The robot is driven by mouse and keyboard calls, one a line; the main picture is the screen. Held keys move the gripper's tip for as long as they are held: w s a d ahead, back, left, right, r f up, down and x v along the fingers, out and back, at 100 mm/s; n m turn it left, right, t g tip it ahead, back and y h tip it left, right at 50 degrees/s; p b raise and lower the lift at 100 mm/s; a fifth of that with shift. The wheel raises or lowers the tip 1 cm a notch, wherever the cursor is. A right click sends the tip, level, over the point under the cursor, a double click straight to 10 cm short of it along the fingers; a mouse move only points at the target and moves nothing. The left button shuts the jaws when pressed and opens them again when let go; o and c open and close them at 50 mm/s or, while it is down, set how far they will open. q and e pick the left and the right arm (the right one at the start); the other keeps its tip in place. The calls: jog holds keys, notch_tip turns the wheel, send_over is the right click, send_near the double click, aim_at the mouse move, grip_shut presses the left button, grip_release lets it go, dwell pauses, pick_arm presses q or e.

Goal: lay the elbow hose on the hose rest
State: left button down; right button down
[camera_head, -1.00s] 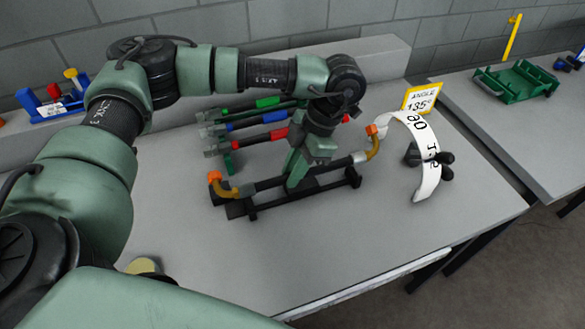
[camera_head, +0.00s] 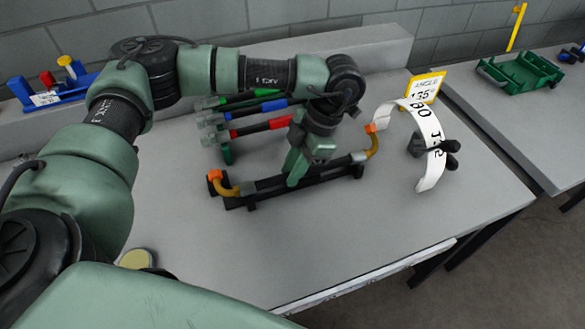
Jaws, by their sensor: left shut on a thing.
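The elbow hose (camera_head: 265,183) is a dark tube with a curved brass elbow and an orange tip at each end. My left gripper (camera_head: 293,178) points down and is shut on the middle of the hose. The black hose rest (camera_head: 238,204) lies directly below, running the same way as the hose. The hose is at or just above it; I cannot tell whether they touch, as the two dark shapes merge. My right gripper is out of view.
Behind the hose is a rack of grey-ended tools with green, blue and red handles (camera_head: 268,127). To the right stand a white curved scale (camera_head: 431,130) and a yellow-framed angle sign (camera_head: 425,88). The table front (camera_head: 330,235) is clear.

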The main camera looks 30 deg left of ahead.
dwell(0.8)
pick_arm(q)
jog(key=c, duration=1.2)
grip_release()
jog(key=shift+f, duration=0.1)
jog(key=b+v, duration=0.1)
jog(key=v, duration=0.7)
jog(key=shift+f, duration=0.1)
